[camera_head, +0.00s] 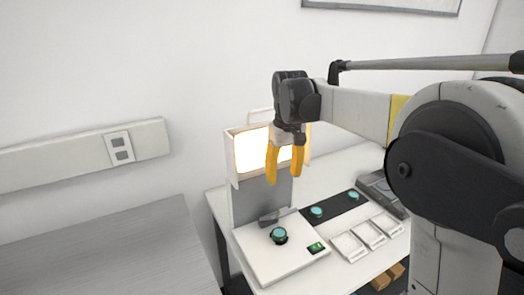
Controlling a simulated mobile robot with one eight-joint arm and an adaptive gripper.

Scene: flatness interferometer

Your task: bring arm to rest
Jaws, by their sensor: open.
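My gripper (285,180) has two yellow fingers pointing down with a gap between them. It is open and empty, held in the air above the white bench, in front of the lit panel of the interferometer (250,150). My arm reaches in from the right, bent at a large dark joint. On the instrument's white base sits a round teal disc in a dark holder (279,236), below the gripper and apart from it.
Two more teal discs (316,212) (353,195) lie on a black strip. Several white trays (348,246) stand in front of it, and a grey device (383,190) at the right. A grey table (110,250) at the left is bare. A socket rail (80,155) runs along the wall.

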